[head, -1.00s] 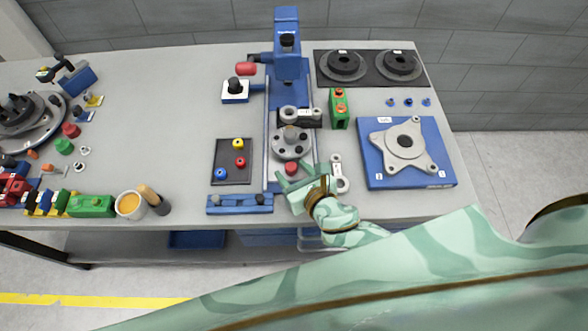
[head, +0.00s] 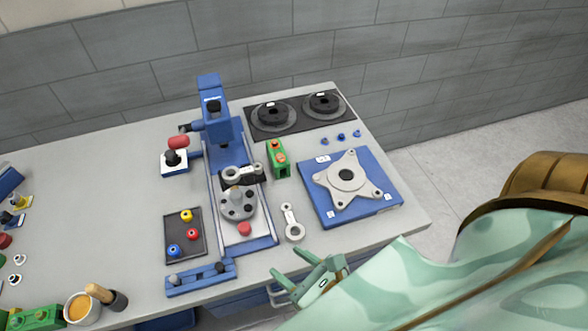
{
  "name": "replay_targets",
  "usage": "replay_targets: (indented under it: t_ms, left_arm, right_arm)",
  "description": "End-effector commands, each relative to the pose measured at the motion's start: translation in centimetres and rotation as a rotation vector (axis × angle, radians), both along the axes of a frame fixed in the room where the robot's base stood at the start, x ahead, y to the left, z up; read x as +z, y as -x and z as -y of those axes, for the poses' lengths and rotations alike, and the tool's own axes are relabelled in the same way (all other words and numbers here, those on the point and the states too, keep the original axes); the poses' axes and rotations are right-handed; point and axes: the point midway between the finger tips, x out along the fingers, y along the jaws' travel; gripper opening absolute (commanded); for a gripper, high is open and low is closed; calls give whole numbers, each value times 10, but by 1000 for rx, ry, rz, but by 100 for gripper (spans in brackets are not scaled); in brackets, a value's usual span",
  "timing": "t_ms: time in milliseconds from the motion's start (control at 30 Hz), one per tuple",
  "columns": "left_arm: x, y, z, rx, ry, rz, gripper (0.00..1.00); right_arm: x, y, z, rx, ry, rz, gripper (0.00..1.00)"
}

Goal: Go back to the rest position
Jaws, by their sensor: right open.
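My right gripper (head: 305,277) is at the table's front edge, in the lower middle of the head view. Its green fingers are spread apart with nothing between them. It is in front of the grey link part (head: 291,222) and apart from it. My left gripper is not in view. The blue press fixture (head: 222,142) stands on the table with a grey round hub (head: 238,204) on its bed and a red knob (head: 244,229) in front of that.
A black tray (head: 182,246) holds coloured knobs. A blue bar (head: 200,280), a cup (head: 80,307) and a green block (head: 36,319) are near the front edge. Open floor lies to the right.

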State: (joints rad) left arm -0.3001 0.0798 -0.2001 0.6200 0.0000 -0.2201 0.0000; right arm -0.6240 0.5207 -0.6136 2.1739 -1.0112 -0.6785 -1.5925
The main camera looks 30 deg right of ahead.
Motion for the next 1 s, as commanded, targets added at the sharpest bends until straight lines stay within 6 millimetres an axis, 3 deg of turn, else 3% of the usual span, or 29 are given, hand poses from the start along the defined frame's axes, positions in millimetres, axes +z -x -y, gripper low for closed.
replay_targets:
  t_ms: [600, 667, 767, 867, 1000]
  left_arm:
    - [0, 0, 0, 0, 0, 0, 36]
    - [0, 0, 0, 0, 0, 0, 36]
    - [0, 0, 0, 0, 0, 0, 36]
    - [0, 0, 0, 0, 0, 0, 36]
    - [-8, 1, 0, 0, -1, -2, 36]
  right_arm:
    - [2, 4, 1, -2, -4, -1, 50]
    - [2, 4, 1, -13, -34, -7, 50]
    - [-4, 7, -4, -64, -214, -69, 50]
    - [-71, 31, 8, -225, -483, -307, 50]
    - [-187, 71, 50, -658, -839, -603, 50]
